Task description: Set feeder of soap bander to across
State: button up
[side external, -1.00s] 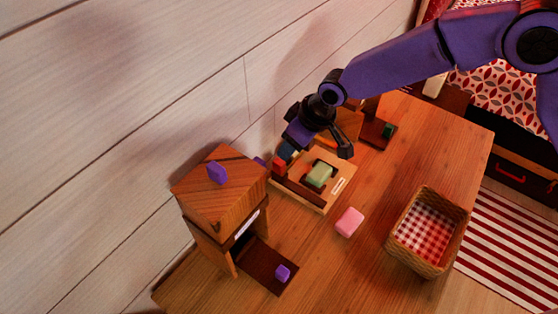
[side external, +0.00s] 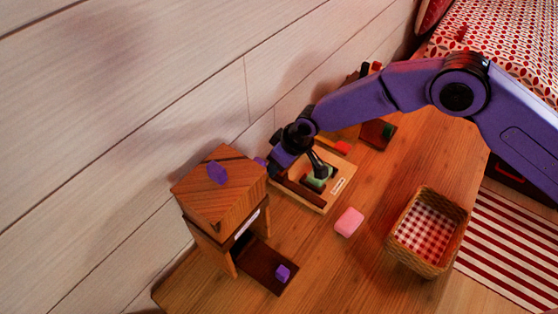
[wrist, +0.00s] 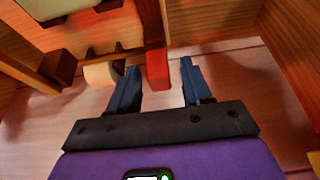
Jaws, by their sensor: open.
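A low wooden device (side external: 312,202) with a pale label stands on the table, and a green soap-like block (side external: 316,183) lies in it, partly hidden by my gripper. I take it as the soap bander; the label is unreadable. My gripper (side external: 297,172) is open and low over its wall-side end. In the wrist view a red block or handle (wrist: 157,69) shows in the gap between the fingertips (wrist: 158,80), nearer the left finger; contact cannot be told. The green block (wrist: 45,8) is at top left there. The red piece is hidden in the side view.
A pink soap (side external: 349,221) lies in front, and a wicker basket (side external: 402,245) with checked lining stands at right. Another wooden device (side external: 377,133) is behind. The plank wall (side external: 200,90) is close.

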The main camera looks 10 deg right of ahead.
grip_shut()
jog(key=shift+s+d+f, duration=0.1)
jog(key=shift+s+d, duration=3.4)
jog(key=shift+d, duration=0.2)
jog(key=shift+c, duration=0.5)
grip_release()
jog(key=shift+o, duration=0.5)
jog(key=shift+a, duration=0.1)
jog(key=shift+s+r, duration=0.1)
jog(key=shift+r, duration=0.45)
jog(key=v, duration=1.6)
jog(key=shift+r, duration=0.15)
